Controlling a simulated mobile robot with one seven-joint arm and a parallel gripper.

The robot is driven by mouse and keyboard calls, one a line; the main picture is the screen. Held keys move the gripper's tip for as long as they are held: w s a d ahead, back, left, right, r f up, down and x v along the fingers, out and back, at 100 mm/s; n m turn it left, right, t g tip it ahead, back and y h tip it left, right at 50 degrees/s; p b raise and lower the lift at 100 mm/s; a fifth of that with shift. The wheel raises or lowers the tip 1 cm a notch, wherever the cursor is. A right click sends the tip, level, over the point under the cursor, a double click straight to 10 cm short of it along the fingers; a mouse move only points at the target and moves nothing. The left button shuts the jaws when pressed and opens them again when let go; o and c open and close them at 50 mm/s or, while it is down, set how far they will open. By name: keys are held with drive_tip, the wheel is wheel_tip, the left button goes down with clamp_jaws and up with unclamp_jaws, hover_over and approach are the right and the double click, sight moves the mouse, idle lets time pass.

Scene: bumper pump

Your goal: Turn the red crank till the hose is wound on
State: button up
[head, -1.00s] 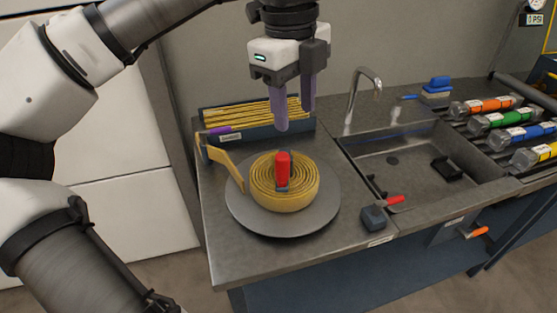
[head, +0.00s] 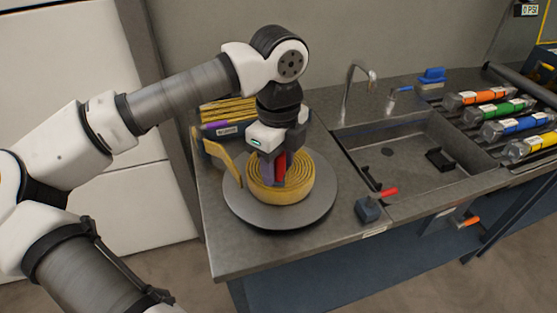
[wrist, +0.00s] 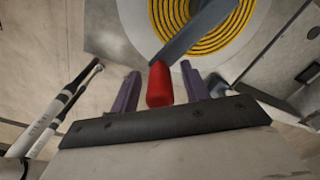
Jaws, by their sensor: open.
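The red crank handle (head: 281,167) stands upright over the coiled yellow hose (head: 293,191). The hose lies wound in rings on a round grey plate (head: 250,210), and a strip of it runs off to the back left. My gripper (head: 276,178) points down over the coil with its purple fingers around the crank handle. In the wrist view the red handle (wrist: 159,84) sits between the two open fingers, with gaps on both sides. A grey crank bar (wrist: 195,38) crosses the yellow coil there. My gripper partly hides the coil's back in the head view.
A bin of folded yellow hose (head: 228,113) stands behind the plate. A sink (head: 400,150) with a tap (head: 352,85) is to the right. Several coloured rolls lie farther right.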

drive_tip(key=shift+f, duration=0.2)
clamp_jaws()
drive_tip(key=shift+a, duration=0.1)
idle(0.5)
